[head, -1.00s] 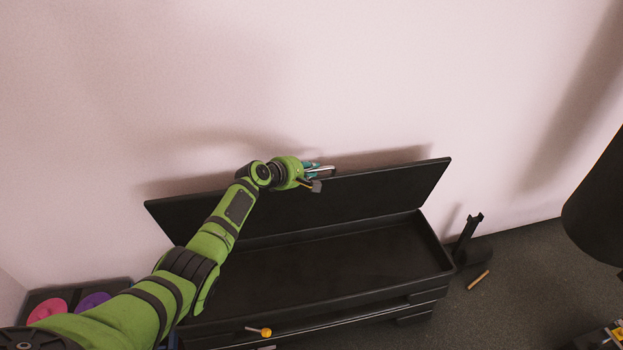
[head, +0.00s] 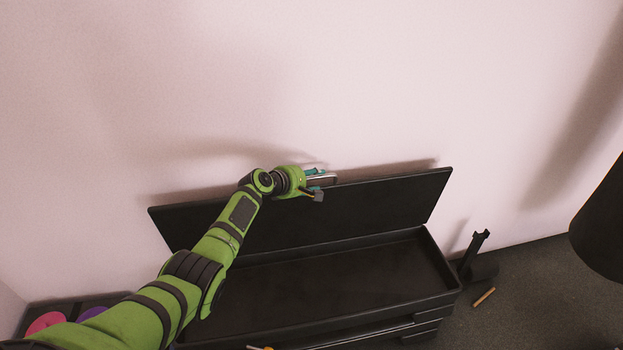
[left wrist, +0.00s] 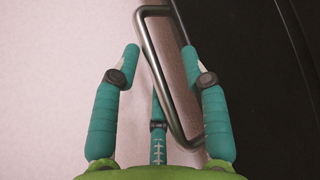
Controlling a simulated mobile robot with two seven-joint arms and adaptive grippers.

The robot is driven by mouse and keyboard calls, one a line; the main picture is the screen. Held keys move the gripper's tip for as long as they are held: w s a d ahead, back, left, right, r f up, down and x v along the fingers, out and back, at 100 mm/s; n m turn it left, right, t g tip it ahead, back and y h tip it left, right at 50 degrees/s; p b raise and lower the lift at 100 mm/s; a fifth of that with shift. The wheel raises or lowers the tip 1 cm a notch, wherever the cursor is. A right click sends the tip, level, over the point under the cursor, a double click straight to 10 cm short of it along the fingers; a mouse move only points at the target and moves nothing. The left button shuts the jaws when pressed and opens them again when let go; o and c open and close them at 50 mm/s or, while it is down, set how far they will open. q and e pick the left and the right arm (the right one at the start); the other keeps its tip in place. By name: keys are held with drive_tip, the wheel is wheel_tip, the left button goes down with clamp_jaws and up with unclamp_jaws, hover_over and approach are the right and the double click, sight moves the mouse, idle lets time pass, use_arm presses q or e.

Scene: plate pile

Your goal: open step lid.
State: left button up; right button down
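The black step box (head: 330,294) stands against the wall with its hollow inside showing. Its lid (head: 350,212) is raised and tilted up along the back, near the wall. My left gripper (head: 322,182) is at the lid's upper edge, beside the metal handle (head: 328,178). In the left wrist view the fingers (left wrist: 160,56) are spread apart, with the handle (left wrist: 150,50) running between them. The right finger is close to the handle; I cannot tell if it touches. The lid's dark face (left wrist: 250,60) fills the right of that view. My right gripper is not in view.
A black upright stand (head: 473,252) and a small wooden stick (head: 484,297) are on the floor right of the box. Pink (head: 45,322) and purple (head: 90,313) round things lie at lower left. A dark rounded shape (head: 602,225) is at the right edge.

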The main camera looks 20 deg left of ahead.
use_arm(q)
drive_tip(key=shift+s, duration=0.15)
drive_tip(key=v, duration=1.1)
drive_tip(key=shift+s+r, duration=0.25)
drive_tip(key=shift+r, duration=0.05)
